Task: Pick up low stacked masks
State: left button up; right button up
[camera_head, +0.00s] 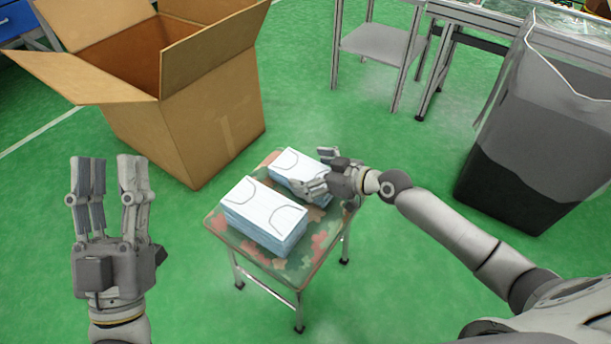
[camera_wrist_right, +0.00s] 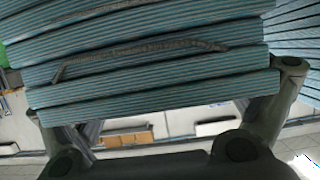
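Two low stacks of pale blue-white masks lie side by side on a small patterned table. The near stack (camera_head: 264,213) is free of both grippers. The far stack (camera_head: 290,166) has my right gripper (camera_head: 319,171) at its right end, one finger on each side. In the right wrist view the layered mask edges (camera_wrist_right: 150,75) fill the space between the finger (camera_wrist_right: 62,155) at left and the finger (camera_wrist_right: 285,90) at right. Whether both fingers press on it is unclear. My left gripper (camera_head: 105,180) is open and empty, fingers up, left of the table.
The small table (camera_head: 222,229) stands on a green floor. A large open cardboard box (camera_head: 215,110) stands behind it at left. A dark bin with a grey liner (camera_head: 540,130) is at right, and a grey metal shelf (camera_head: 378,45) is at the back.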

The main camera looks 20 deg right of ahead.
jog(key=c, duration=0.7)
jog(key=shift+s, duration=0.1)
jog(key=shift+c, duration=0.7)
jog(key=shift+f, duration=0.1)
